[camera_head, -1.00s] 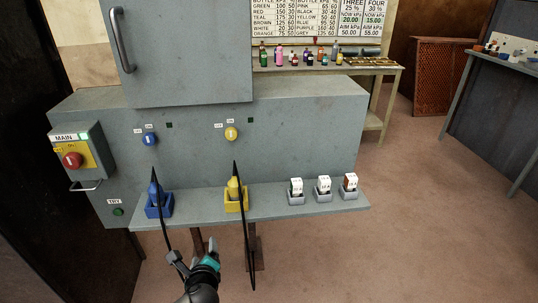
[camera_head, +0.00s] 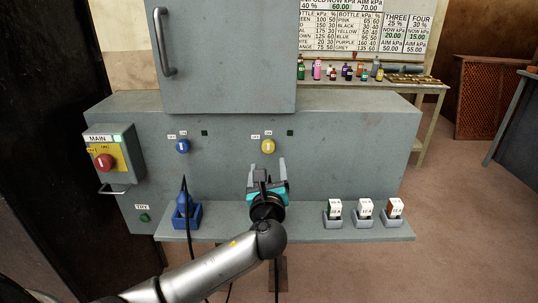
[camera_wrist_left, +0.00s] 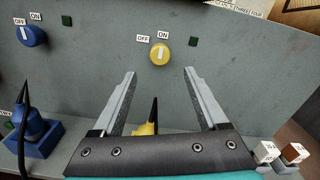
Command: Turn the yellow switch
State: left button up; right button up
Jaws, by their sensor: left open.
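The yellow switch (camera_head: 268,146) is a round knob on the grey cabinet front, with OFF and ON labels above it. In the left wrist view the yellow switch (camera_wrist_left: 159,53) shows a white mark that stands nearly upright, between the two labels. My left gripper (camera_head: 268,168) is open and empty just below the switch in the head view. In the left wrist view its two fingers (camera_wrist_left: 158,75) point toward the panel, with the switch beyond and between their tips, apart from them. The yellow plug (camera_wrist_left: 147,129) is mostly hidden behind the gripper. My right gripper is not in view.
A blue switch (camera_head: 182,146) is on the same panel to the left. A blue plug in its holder (camera_head: 187,215) and several small grey holders (camera_head: 364,218) stand on the shelf (camera_head: 310,235). The red main switch box (camera_head: 110,160) is at far left.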

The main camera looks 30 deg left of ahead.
aim_at(268, 149)
pick_arm(q)
jog(key=b+x, duration=0.2)
jog(key=x, duration=0.4)
jog(key=shift+w+a, duration=0.1)
jog(key=shift+w, duration=0.15)
jog(key=shift+b+x, duration=0.35)
jog(key=shift+x, duration=0.65)
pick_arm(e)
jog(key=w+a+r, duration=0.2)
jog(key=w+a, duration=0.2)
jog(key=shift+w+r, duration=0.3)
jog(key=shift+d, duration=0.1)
pick_arm(q)
grip_shut()
